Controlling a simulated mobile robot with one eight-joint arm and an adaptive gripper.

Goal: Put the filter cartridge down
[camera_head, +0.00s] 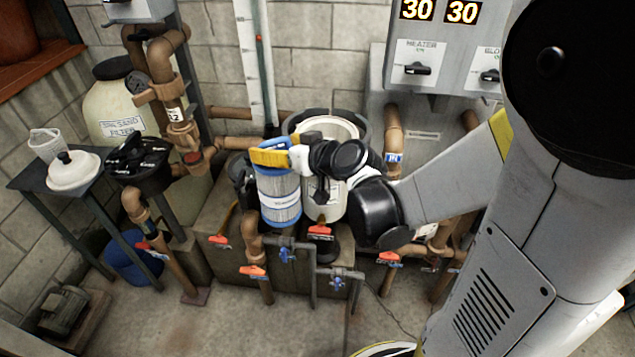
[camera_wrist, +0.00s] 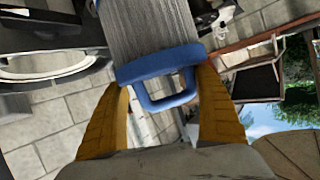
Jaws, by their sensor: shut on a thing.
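The filter cartridge (camera_head: 280,197) is a pleated grey-white cylinder with a blue end cap and a pale label band. It hangs upright in the head view, in front and to the left of an open white housing (camera_head: 331,199). My gripper (camera_head: 270,155) is shut on its top end. In the wrist view, the yellow fingers of my gripper (camera_wrist: 163,84) lie on both sides of the blue handle, and the pleated body (camera_wrist: 150,28) extends away from them. The cartridge's lower end appears clear of the pipes, but its exact height cannot be told.
Pipes and red-handled valves (camera_head: 253,271) crowd the area below the cartridge. A grey control box (camera_head: 445,50) hangs on the wall.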

